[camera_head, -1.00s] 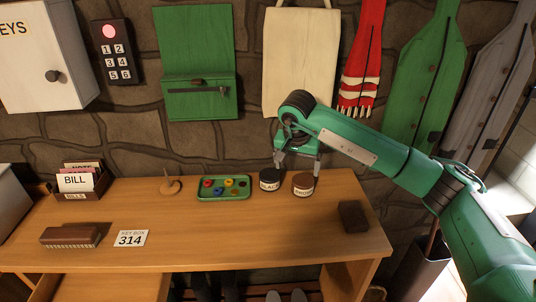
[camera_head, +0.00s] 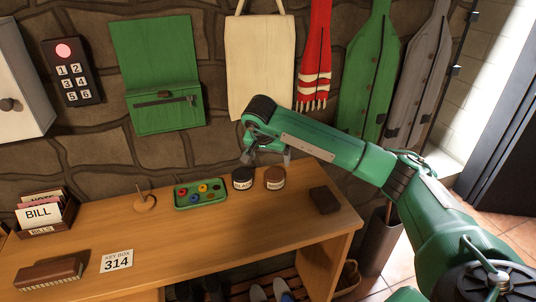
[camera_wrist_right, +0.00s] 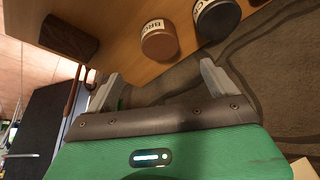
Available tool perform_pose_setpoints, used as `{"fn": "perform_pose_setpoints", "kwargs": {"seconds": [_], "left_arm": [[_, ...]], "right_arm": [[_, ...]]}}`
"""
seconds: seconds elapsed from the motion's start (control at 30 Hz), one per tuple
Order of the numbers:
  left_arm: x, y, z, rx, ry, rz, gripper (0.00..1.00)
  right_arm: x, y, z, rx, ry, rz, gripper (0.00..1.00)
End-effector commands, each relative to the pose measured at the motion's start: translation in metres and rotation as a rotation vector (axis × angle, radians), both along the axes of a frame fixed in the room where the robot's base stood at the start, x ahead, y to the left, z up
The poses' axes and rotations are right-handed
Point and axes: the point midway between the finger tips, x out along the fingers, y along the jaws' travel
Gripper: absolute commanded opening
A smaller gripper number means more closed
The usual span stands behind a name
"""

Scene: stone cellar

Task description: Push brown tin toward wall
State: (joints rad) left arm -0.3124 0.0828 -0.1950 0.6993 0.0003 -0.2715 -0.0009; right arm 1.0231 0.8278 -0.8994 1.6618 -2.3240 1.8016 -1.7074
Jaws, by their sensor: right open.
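The brown tin (camera_head: 274,179) stands upright on the wooden desk near its back edge, by the stone wall. The black tin (camera_head: 242,179) stands just left of it. My right gripper (camera_head: 267,158) is open and empty above and behind the tins, on the wall side. In the right wrist view, the brown tin (camera_wrist_right: 160,42) lies beyond the gap between the open fingertips (camera_wrist_right: 160,74), with no contact visible. The black tin (camera_wrist_right: 217,20) is beside it, beyond the right finger. My left gripper is out of view.
A dark block (camera_head: 324,200) lies to the right on the desk (camera_head: 225,245). The desk front is mostly clear. A green wall box (camera_head: 165,110) hangs left of my arm.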

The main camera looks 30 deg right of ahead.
Motion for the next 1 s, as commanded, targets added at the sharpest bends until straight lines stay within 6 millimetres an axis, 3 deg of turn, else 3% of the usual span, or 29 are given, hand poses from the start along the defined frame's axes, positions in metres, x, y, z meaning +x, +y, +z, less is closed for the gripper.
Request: {"fn": "perform_pose_setpoints", "kwargs": {"seconds": [0.6,0.8,1.0], "left_arm": [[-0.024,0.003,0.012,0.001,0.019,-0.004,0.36],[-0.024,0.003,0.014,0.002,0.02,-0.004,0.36],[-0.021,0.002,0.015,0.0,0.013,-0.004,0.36]], "right_arm": [[0.026,-0.032,-0.101,0.002,0.002,-0.001,0.89],[0.031,-0.037,-0.116,0.002,0.001,0.0,0.89],[0.032,-0.037,-0.119,0.001,0.0,0.001,0.89]]}}
